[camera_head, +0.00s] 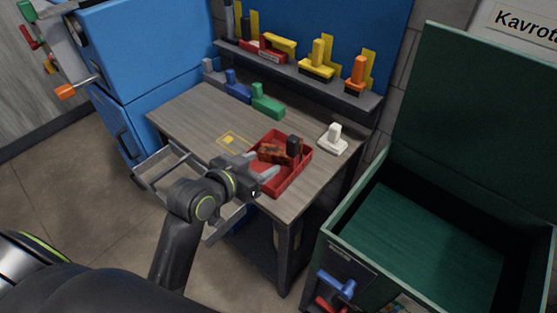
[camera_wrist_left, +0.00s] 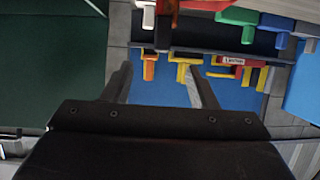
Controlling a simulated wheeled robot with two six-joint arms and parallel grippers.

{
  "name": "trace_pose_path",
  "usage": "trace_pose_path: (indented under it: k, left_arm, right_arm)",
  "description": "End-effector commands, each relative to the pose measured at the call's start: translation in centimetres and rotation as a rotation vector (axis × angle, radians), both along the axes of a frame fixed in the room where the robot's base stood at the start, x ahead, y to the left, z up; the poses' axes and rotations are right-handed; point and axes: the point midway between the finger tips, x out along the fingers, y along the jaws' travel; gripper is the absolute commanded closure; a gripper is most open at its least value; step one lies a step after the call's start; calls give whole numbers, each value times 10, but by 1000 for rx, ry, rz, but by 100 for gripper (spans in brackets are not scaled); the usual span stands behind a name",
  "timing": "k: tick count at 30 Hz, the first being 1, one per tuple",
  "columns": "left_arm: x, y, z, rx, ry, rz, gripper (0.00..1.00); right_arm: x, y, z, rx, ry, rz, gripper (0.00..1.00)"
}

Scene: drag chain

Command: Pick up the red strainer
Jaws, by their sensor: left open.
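A mottled red-orange piece (camera_head: 275,152) with a dark upright block (camera_head: 293,146) lies in an open red tray (camera_head: 297,183) at the table's front right. This piece fits the red strainer best, but I cannot tell for certain. My left gripper (camera_head: 262,172) is open and empty at the tray's left side, its fingers pointing towards the tray. In the left wrist view the open fingers (camera_wrist_left: 163,80) have nothing between them. There, red parts and a dark block (camera_wrist_left: 164,32) show at the top edge, partly cut off. My right gripper is out of view.
A white block (camera_head: 333,138) stands right of the tray; green (camera_head: 267,101) and blue (camera_head: 237,86) blocks stand at the back. A shelf (camera_head: 335,90) behind holds coloured pieces. An open drawer (camera_head: 160,171) juts out at front left. A green bin (camera_head: 345,220) stands right.

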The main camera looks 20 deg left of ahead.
Motion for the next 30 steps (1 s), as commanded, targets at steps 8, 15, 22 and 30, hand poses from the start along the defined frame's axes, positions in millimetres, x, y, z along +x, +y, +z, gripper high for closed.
trace_pose_path:
  k: [8, 15, 22, 30]
  left_arm:
    - [43, -13, -17, -1, 3, 1, 47]
    - [75, -22, -31, 0, 2, 0, 47]
    - [90, -26, -39, 0, 3, 1, 47]
    - [105, -28, -48, 2, 5, 1, 47]
  right_arm:
    - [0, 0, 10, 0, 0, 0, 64]
    - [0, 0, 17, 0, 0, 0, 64]
    - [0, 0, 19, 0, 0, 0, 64]
    - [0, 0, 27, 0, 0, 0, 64]
